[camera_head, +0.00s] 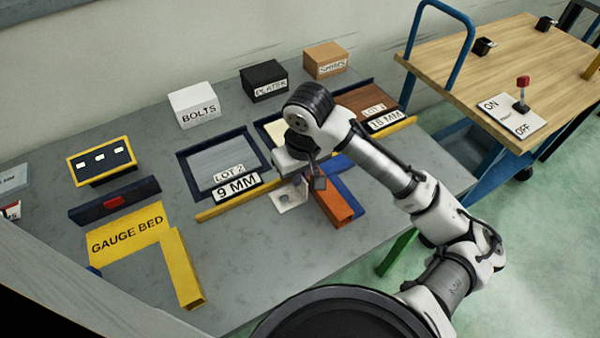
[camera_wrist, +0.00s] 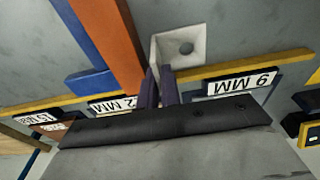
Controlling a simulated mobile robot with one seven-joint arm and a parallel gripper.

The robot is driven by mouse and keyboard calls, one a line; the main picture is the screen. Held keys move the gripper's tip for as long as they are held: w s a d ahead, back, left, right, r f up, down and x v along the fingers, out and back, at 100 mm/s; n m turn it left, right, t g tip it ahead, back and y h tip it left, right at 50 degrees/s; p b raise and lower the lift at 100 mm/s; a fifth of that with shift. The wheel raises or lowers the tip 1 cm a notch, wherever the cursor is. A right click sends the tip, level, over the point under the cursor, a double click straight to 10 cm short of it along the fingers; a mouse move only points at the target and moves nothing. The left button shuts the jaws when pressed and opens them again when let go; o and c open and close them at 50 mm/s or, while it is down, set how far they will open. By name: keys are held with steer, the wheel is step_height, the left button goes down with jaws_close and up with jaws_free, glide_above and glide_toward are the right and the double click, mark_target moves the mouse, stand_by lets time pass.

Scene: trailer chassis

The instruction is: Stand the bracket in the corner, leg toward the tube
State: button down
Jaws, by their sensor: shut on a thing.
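The bracket (camera_head: 290,197) is a light grey angle piece with a round hole in its flat leg. In the wrist view the bracket (camera_wrist: 190,42) lies just right of the orange tube, over or beside the yellow strip. My gripper (camera_head: 308,182) is shut on its upright leg; the fingers (camera_wrist: 160,86) hide part of that leg. The orange tube (camera_head: 334,205) lies to the right of the bracket in the head view, and the tube (camera_wrist: 112,40) is close to the fingers. I cannot tell whether bracket and tube touch.
A blue bar (camera_head: 349,180) lies beside the tube. A yellow strip (camera_head: 235,206) runs along the labelled trays (camera_head: 223,163). The yellow gauge bed (camera_head: 128,229) is at the left. Grey tabletop (camera_head: 255,255) is clear in front.

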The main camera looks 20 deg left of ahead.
steer(key=c, duration=2)
jaws_free()
steer(key=shift+f, duration=0.15)
steer(key=shift+c, duration=0.2)
steer(key=shift+o, duration=0.7)
step_height(320, 180, up, 12)
steer(key=d, duration=0.1)
steer(key=shift+s+r, duration=0.2)
steer(key=shift+s, duration=0.25)
steer(key=shift+d, duration=0.1)
